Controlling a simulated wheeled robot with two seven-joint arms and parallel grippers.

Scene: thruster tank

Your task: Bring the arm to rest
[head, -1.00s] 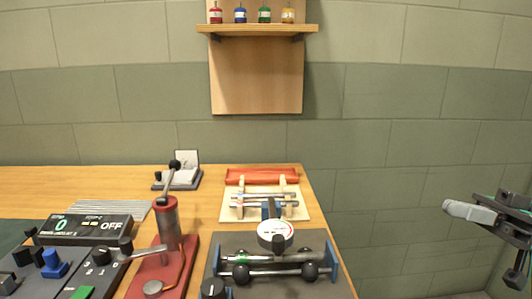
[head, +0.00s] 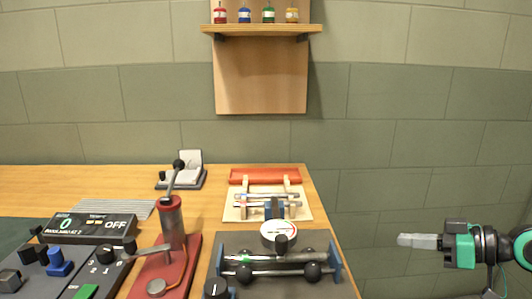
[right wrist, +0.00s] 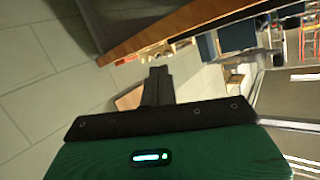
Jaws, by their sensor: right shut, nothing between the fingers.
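My right gripper (head: 420,241) is at the right of the head view, off the right edge of the bench and in front of the wall. Its grey fingers are shut together with nothing between them, and they point left. In the right wrist view the shut fingers (right wrist: 156,88) show against the floor and the bench's side, holding nothing. The right arm comes in from the right edge of the head view. My left gripper is in neither view.
The wooden bench (head: 60,183) ends right of the grey fixture with the dial gauge (head: 278,236). A red hand pump (head: 172,225), a rod rack (head: 266,206) and a control panel (head: 95,228) stand on it. A shelf with bottles (head: 262,29) hangs on the wall. Space around my right gripper looks clear.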

